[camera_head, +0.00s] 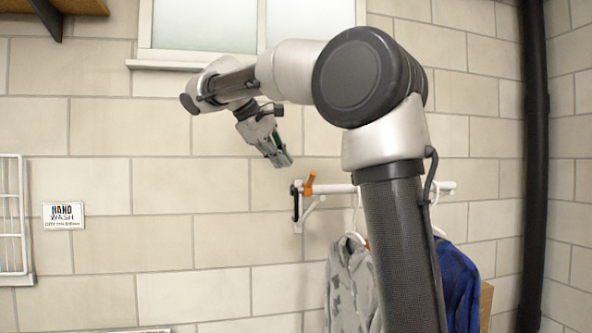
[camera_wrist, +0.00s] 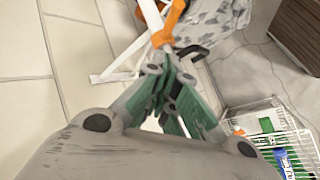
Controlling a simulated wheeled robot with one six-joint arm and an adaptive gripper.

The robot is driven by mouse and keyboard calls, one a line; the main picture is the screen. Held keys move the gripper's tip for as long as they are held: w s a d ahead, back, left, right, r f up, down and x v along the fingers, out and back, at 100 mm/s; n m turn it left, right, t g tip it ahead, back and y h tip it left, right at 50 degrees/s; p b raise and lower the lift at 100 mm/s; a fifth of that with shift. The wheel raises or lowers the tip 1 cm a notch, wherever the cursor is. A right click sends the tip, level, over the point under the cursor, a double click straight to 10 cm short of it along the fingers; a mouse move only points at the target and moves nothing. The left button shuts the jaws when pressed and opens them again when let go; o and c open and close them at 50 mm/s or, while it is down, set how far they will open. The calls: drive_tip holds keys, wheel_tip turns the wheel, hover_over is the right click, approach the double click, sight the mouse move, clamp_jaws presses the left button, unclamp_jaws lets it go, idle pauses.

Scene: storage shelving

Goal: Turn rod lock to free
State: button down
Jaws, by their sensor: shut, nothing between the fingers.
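The rod lock is an orange lever (camera_head: 309,184) at the left end of a white wall rod (camera_head: 335,189). In the head view it sticks up from the rod, leaning slightly right. In the wrist view the orange lever (camera_wrist: 169,28) lies just beyond my fingertips. My gripper (camera_head: 284,163) points down and right, to the upper left of the lever. The fingers are shut and empty in the wrist view (camera_wrist: 168,72). They look close to the lever, but I cannot tell whether they touch it. A black part (camera_head: 296,204) sits at the rod's end by the bracket.
A grey patterned garment (camera_head: 348,285) and a blue plaid garment (camera_head: 460,290) hang from the rod, partly behind my arm. A dark pipe (camera_head: 535,160) runs down the right wall. A white wire basket (camera_wrist: 300,150) with items shows at lower right in the wrist view.

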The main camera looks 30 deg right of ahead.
sight(296, 192)
drive_tip(key=s+d+f, duration=0.2)
drive_tip(key=d, duration=0.1)
drive_tip(key=shift+d+f, duration=0.25)
drive_tip(key=shift+f, duration=0.1)
drive_tip(key=shift+s, duration=0.1)
drive_tip(key=shift+s+f, duration=0.1)
idle(0.3)
drive_tip(key=shift+s+a+f+m+t+h, duration=0.1)
drive_tip(key=shift+s+f+m+t+h, duration=0.2)
drive_tip(key=shift+t, duration=0.4)
drive_tip(key=shift+s+a+f+m+t+h, duration=0.25)
drive_tip(key=shift+s+f+m+t+h, duration=0.25)
drive_tip(key=shift+s+f+t, duration=0.4)
drive_tip(key=shift+w, duration=0.15)
drive_tip(key=shift+w+r, duration=0.1)
